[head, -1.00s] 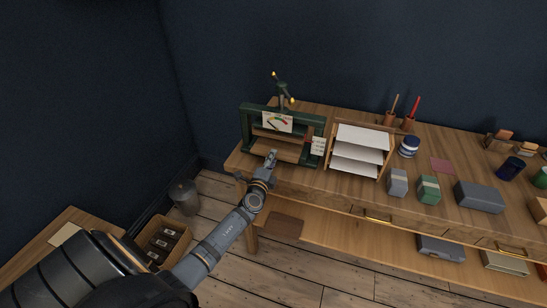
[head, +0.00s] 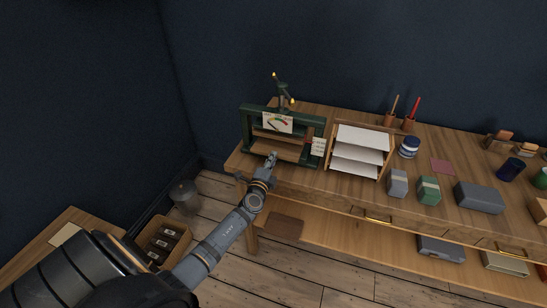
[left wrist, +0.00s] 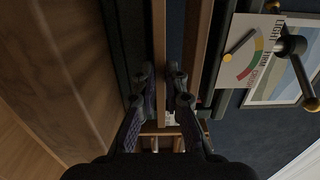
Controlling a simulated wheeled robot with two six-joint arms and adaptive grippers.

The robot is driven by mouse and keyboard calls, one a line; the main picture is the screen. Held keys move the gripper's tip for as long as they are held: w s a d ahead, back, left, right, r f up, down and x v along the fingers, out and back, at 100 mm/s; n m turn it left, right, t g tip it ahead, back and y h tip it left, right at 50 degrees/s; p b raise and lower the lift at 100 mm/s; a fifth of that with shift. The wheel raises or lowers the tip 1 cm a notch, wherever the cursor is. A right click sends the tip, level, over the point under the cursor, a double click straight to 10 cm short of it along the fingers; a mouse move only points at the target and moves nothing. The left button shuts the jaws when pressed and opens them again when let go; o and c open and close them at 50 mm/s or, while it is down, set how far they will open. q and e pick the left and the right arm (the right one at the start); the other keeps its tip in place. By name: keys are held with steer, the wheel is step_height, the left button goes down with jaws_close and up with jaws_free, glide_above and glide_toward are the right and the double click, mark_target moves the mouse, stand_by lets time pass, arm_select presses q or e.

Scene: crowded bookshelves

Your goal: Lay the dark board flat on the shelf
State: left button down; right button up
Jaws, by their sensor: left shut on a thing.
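A dark brown board (head: 285,227) lies flat at the left end of the lower shelf (head: 340,240). My left gripper (head: 271,158) is at the front of a green press (head: 245,123) on the desk's left end. It is shut on a light wooden board (head: 277,151) lying in the press, whose thin edge shows between the fingers in the left wrist view (left wrist: 158,40). A darker wooden plate (left wrist: 196,45) sits above that board with a gap between. The board's far part is hidden in the press. My right gripper is not in view.
A paper rack (head: 358,152) stands right of the press. Small boxes (head: 429,190) and pen cups (head: 389,120) stand further right. A gauge card (head: 278,122) is on the press front. A bin (head: 184,196) and a crate (head: 163,243) are on the floor at left.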

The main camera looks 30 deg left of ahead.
arm_select(q)
step_height(320, 180, up, 3)
steer(key=shift+f+p, duration=0.1)
steer(key=shift+p, duration=0.8)
steer(key=shift+f, duration=0.2)
steer(key=s+d+r+p, duration=0.1)
steer(key=s+d+r, duration=0.1)
steer(key=s, duration=0.4)
steer(key=s+d+r+p, duration=0.1)
steer(key=s+r+p, duration=0.1)
steer(key=s, duration=0.5)
steer(key=shift+s+d+r, duration=0.3)
steer(key=shift+d+r, duration=0.05)
steer(key=shift+r, duration=0.15)
